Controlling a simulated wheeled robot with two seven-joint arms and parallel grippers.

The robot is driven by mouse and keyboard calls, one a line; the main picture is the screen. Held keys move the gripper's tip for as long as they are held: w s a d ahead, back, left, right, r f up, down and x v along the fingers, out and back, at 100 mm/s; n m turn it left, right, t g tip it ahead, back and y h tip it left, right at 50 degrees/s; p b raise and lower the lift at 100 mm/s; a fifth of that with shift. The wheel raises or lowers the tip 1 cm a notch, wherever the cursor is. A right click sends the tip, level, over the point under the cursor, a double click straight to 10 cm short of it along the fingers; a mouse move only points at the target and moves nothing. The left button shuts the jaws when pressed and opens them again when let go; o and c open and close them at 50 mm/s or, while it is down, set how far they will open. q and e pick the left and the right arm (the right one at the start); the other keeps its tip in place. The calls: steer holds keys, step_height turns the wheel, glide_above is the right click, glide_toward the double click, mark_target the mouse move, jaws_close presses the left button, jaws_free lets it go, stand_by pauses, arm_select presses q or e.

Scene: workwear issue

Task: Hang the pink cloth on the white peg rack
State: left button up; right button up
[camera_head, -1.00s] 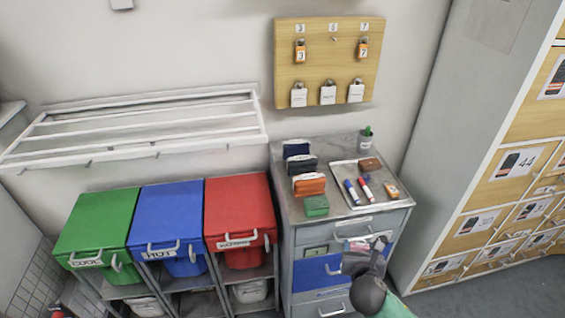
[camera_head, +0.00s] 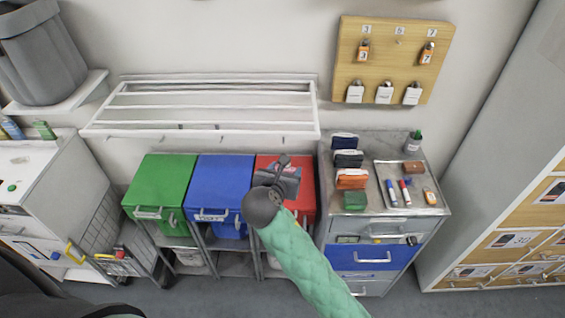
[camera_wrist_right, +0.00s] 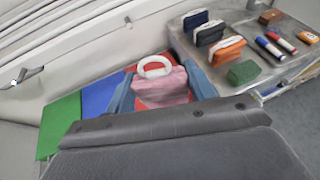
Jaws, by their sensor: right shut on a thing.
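The pink cloth (camera_wrist_right: 165,92) shows in the right wrist view with a white ring-shaped loop (camera_wrist_right: 155,62) at its top. My right gripper (camera_head: 285,170) is shut on the cloth, which sits between its two blue-grey fingers in the wrist view. In the head view the cloth is hidden by the gripper. The white peg rack (camera_head: 200,131) is on the wall, with small pegs along its lower front edge. The gripper is below and in front of the rack's right end, apart from it. One peg (camera_wrist_right: 22,77) shows at the wrist view's left. My left gripper is out of view.
Green (camera_head: 160,185), blue (camera_head: 222,182) and red (camera_head: 270,165) lidded bins stand under the rack. A grey drawer cabinet (camera_head: 385,232) with pouches and a marker tray (camera_head: 415,200) is to the right. A key board (camera_head: 395,65) hangs above it.

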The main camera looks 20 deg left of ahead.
steer(key=shift+a+r, duration=0.3)
steer(key=shift+a, duration=0.05)
steer(key=w+a+f, duration=0.1)
steer(key=w+a, duration=0.1)
steer(key=w, duration=0.7)
steer(key=shift+w+a+f, duration=0.15)
steer(key=shift+w+a, duration=0.05)
steer(key=shift+a, duration=0.1)
stand_by(0.9)
stand_by(0.5)
steer(key=o, duration=1)
steer(key=shift+c, duration=0.2)
